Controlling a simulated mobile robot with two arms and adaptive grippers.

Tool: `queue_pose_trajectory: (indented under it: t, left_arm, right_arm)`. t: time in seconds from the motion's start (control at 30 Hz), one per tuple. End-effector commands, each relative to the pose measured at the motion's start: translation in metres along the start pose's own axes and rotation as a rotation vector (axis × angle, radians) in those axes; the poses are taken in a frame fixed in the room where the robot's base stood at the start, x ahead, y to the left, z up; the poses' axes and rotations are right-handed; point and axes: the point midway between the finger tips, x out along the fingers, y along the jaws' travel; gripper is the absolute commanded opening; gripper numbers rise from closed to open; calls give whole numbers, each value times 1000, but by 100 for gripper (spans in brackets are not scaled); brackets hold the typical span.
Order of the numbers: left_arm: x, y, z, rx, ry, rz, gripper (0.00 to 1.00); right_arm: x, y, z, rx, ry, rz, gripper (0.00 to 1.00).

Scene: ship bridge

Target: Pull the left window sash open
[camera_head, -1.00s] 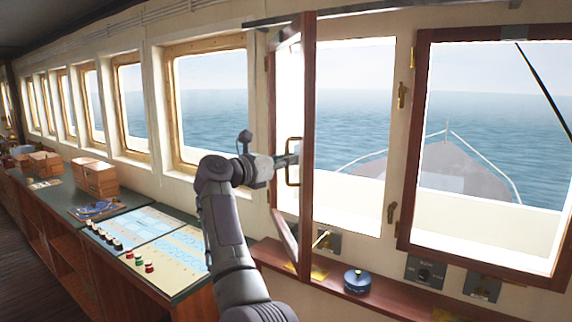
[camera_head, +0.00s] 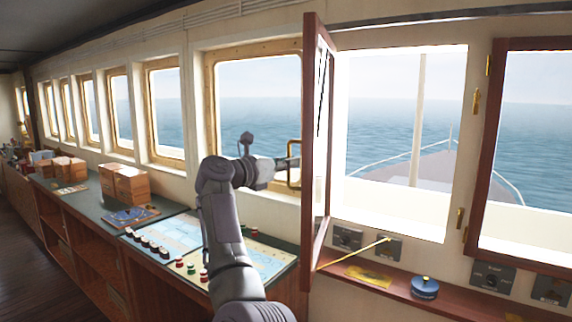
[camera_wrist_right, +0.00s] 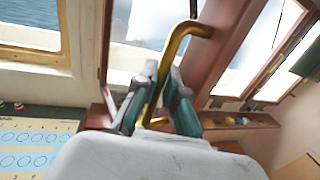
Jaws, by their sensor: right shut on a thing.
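The left window sash (camera_head: 309,150) has a dark reddish-brown frame and stands swung inward, seen almost edge-on, with its window opening (camera_head: 400,140) clear to the right of it. A brass handle (camera_head: 294,181) is on the sash's left side in the head view. My right gripper (camera_head: 290,162) is at this handle. In the right wrist view the fingers (camera_wrist_right: 163,76) are shut around the brass bar (camera_wrist_right: 180,45), next to the sash frame (camera_wrist_right: 222,45). My left gripper is not in view.
A console (camera_head: 185,232) with charts and knobs lies below the arm. Wooden boxes (camera_head: 131,186) stand farther left. A blue round object (camera_head: 424,287) sits on the sill at right. Another brown-framed sash (camera_head: 486,150) stands at far right.

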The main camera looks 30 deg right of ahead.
Motion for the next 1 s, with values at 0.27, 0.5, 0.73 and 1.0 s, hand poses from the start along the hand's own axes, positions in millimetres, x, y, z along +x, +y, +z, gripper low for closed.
queue_pose_trajectory:
  t: [0.27,0.5,0.73,1.0]
  left_arm:
    - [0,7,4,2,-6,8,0]
    - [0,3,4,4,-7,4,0]
    - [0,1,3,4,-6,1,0]
    - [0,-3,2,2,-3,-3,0]
  right_arm:
    - [1,0,-1,-2,3,1,0]
    - [1,0,0,0,1,0,36]
    - [0,0,0,1,0,0,36]
    - [-20,1,0,0,1,4,36]
